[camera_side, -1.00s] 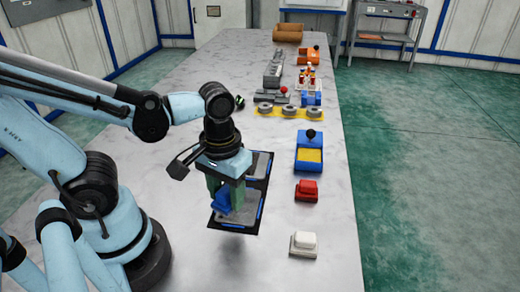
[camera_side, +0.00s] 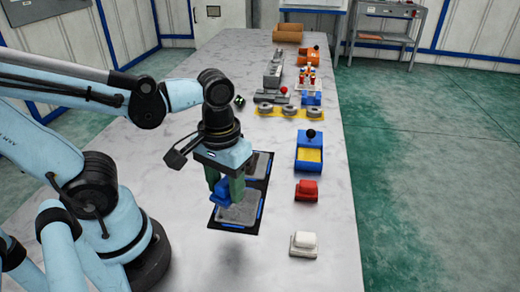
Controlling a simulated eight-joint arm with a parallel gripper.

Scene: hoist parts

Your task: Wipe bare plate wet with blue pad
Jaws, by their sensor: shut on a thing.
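My gripper (camera_side: 228,186) points down and is shut on the blue pad (camera_side: 221,192), which shows between its green fingers. It is over the left part of the nearer grey plate (camera_side: 240,212). I cannot tell whether the pad touches the plate. The nearer plate lies on a black mat with blue edge strips. A second grey plate (camera_side: 258,167) lies just behind it, partly hidden by my gripper.
A yellow strip with grey rings (camera_side: 287,110) lies farther back.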

